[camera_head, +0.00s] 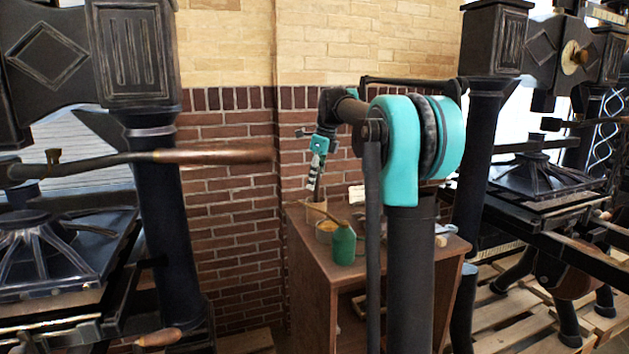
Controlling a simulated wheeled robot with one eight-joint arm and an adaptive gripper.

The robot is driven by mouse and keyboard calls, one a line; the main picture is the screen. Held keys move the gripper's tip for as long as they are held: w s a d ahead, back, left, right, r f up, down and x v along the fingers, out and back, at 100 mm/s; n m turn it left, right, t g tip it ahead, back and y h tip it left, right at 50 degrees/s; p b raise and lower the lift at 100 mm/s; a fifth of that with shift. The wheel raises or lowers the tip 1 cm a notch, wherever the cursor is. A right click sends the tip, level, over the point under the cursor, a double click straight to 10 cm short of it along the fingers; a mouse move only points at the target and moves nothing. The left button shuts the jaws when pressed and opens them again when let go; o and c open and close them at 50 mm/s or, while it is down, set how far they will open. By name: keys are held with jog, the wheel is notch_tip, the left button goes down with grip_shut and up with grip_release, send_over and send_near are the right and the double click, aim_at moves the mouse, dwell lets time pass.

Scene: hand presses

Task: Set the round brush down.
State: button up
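My gripper (314,180) hangs pointing down above the back left of the small wooden cabinet (315,270), with the teal wrist above it. Its fingers are small and seen edge-on, so I cannot tell whether they are open or shut on something. I cannot make out the round brush for certain. A tan stick-like thing (325,213) slants over a light-coloured jar (325,236) on the cabinet top, below the gripper. My own arm covers the middle of the cabinet top.
A green bottle (343,247) stands at the cabinet's front left, close to the jar. Small items, one a pale cylinder (441,240), lie at the right of the top. Black hand presses stand on both sides; the left one's wooden-handled bar (212,157) juts toward the middle. A brick wall is behind.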

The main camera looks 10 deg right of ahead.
jog(key=o, duration=0.3)
jog(key=v, duration=1.2)
